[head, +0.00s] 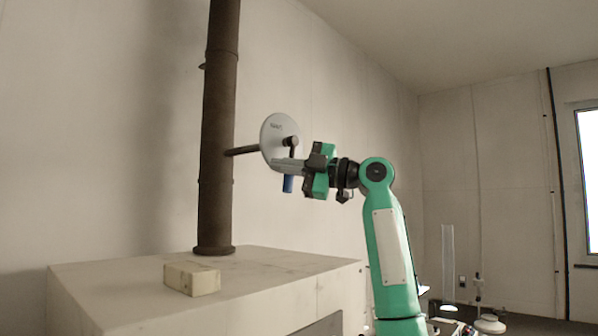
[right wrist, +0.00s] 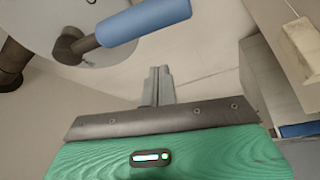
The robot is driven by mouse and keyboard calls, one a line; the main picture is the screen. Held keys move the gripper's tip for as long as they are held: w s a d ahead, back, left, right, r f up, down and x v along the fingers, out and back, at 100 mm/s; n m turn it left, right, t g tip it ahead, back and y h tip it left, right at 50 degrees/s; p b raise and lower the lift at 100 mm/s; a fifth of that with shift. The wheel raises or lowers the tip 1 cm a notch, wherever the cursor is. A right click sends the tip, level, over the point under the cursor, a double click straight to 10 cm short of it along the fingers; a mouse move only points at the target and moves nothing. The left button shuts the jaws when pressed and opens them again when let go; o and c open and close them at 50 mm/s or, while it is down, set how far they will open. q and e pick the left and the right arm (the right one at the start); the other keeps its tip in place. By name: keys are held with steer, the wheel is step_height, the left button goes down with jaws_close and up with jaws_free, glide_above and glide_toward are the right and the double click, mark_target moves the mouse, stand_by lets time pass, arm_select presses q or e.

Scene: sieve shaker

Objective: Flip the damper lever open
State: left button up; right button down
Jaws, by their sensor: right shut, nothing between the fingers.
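The damper lever has a dark pivot (head: 292,141) and a blue grip (head: 289,184), which hangs downward in the head view. It sits in front of a round pale plate (head: 280,128), on a dark rod from the brown pipe (head: 218,130). My right gripper (head: 276,165) is shut and empty, its fingers level beside the lever and partly hiding it. In the right wrist view the blue grip (right wrist: 145,22) lies beyond the shut fingertips (right wrist: 160,72), not between them. Whether they touch it I cannot tell. My left gripper is out of view.
The pipe stands on a large pale box (head: 290,270), with a small cream block (head: 192,278) on its top. A clear upright tube (head: 447,255) and other equipment stand low at the right, behind my right arm. The air around the plate looks free.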

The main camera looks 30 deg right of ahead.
steer(key=r+b+v, duration=0.1)
steer(key=b+v, duration=0.2)
steer(key=v, duration=0.7)
steer(key=shift+d, duration=0.35)
